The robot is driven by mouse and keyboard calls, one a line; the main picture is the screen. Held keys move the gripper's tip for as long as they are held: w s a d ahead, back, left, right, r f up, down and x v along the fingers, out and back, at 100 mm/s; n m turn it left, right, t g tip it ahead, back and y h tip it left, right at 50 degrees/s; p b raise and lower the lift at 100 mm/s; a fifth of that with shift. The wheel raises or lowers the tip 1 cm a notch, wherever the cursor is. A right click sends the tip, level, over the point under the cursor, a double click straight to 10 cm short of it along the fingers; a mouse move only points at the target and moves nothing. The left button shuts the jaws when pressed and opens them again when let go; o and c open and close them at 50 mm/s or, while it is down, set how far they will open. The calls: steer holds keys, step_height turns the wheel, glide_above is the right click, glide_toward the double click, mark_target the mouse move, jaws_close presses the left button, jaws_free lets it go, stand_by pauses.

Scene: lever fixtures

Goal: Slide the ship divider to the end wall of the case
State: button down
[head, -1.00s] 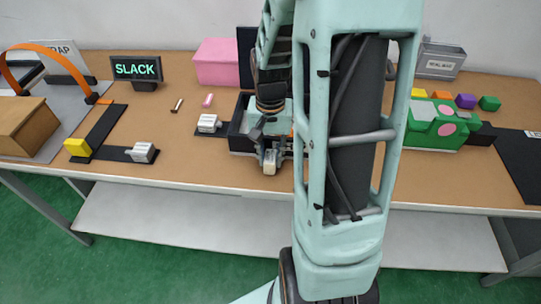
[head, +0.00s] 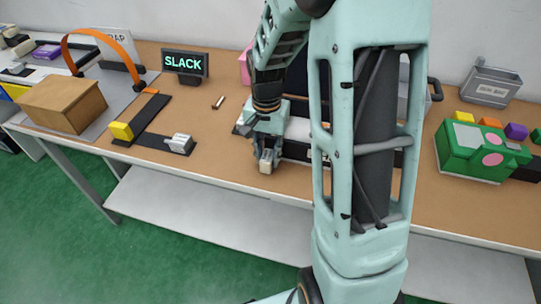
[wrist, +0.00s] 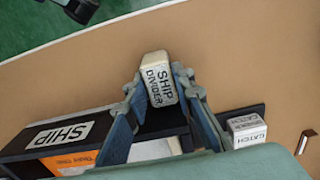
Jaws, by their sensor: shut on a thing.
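The ship divider (wrist: 160,82) is a pale block labelled SHIP DIVIDER, between my gripper's blue-grey fingers in the wrist view. My gripper (head: 266,158) is shut on it; its pale end (head: 266,167) shows at the fingertips in the head view. The black case (wrist: 22,144), with a SHIP label (wrist: 60,135) and an orange panel (wrist: 68,162), extends left from the gripper in the wrist view. The divider is near the case end beside the catch block (wrist: 247,126). My arm hides much of the case in the head view, and the fingers hide the divider's lower part.
The catch block sits on a dark strip. A SLACK sign (head: 185,64), a strip with a yellow block (head: 121,131) and a pale block (head: 180,143) stand left. A green box (head: 478,152) stands right. Bare table lies in front of the divider.

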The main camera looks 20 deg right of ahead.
steer(key=c, duration=1.7)
jaws_free()
steer(key=shift+w+a, duration=0.2)
steer(key=shift+a, duration=0.1)
steer(key=shift+o, duration=0.4)
steer(key=shift+d, duration=0.1)
step_height(320, 180, up, 12)
